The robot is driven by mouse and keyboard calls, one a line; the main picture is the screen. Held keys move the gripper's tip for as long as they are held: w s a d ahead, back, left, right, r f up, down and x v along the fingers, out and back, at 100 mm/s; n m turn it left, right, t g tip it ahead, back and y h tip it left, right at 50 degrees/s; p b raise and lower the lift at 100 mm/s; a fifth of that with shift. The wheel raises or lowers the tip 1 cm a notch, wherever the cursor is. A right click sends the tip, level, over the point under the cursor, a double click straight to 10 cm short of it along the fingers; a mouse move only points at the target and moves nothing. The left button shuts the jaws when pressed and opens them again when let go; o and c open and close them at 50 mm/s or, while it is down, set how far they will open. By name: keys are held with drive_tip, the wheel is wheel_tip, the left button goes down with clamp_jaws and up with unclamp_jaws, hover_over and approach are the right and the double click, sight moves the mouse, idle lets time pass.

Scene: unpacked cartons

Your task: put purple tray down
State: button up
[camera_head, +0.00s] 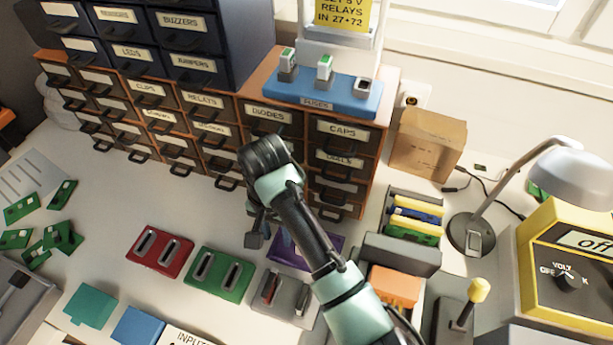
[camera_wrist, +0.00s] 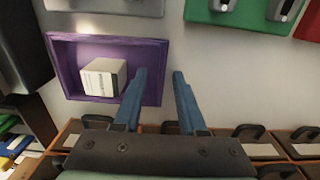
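The purple tray (camera_head: 284,247) lies at the far side of the row of trays in the head view, partly hidden behind my arm. In the wrist view the purple tray (camera_wrist: 66,68) looks flat on the white worktop, with a small pale labelled box (camera_wrist: 103,77) inside. My gripper (camera_wrist: 160,72) is open; its two blue fingers are apart, one on each side of the tray's right rim in that picture. I cannot tell whether they touch the rim. In the head view my gripper (camera_head: 256,236) is just left of the tray.
Red (camera_head: 160,252) and green (camera_head: 219,274) trays and a grey tray (camera_head: 279,297) lie nearby. A drawer cabinet (camera_head: 205,100) stands close behind. Bins (camera_head: 402,253) and a lamp (camera_head: 470,234) stand right. Bare worktop lies left, between the cabinet and red tray.

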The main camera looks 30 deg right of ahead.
clamp_jaws()
idle(1.2)
